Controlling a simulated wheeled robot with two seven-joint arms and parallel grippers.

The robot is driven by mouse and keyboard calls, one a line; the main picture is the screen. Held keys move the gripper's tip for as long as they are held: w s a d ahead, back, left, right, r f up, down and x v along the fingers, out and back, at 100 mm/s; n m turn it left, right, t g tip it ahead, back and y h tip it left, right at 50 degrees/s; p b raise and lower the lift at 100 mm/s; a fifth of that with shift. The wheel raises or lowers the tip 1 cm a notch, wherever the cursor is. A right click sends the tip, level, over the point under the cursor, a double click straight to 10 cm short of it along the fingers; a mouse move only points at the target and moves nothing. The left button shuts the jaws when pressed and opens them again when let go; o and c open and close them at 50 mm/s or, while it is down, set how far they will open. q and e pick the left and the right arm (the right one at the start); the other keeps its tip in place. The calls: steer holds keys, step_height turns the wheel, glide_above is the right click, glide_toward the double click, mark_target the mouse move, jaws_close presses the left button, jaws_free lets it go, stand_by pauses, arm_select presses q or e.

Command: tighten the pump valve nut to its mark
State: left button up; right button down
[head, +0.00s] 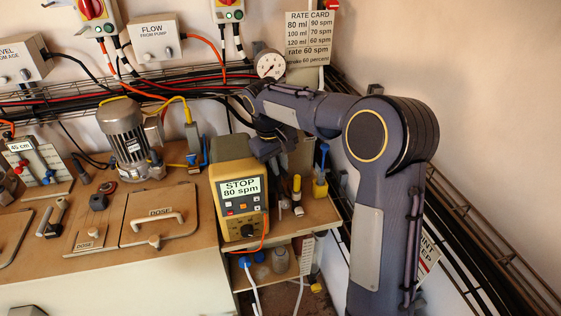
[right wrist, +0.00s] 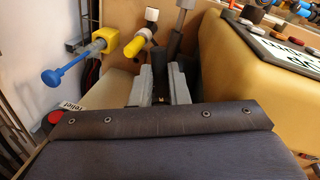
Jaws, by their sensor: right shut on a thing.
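The yellow pump (head: 233,200) stands at the right end of the bench, its display reading "STOP 80 spm". Its yellow side also fills the right of the right wrist view (right wrist: 225,70). My right gripper (right wrist: 161,85) reaches down beside the pump. Its two grey fingers are shut on a dark upright piece (right wrist: 160,72), mostly hidden between them. I cannot tell whether this is the valve nut, and no mark on it is visible. In the head view the right gripper (head: 268,148) is partly hidden by its own arm. My left gripper is not in view.
A yellow fitting with a blue handle (right wrist: 65,77) and a yellow-handled part (right wrist: 135,47) stand close to the right gripper. A pressure gauge (head: 269,64) and a rate card (head: 311,38) are behind my arm. A motor (head: 130,140) stands left of the pump.

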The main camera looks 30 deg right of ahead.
steer(key=c, duration=1.4)
jaws_free()
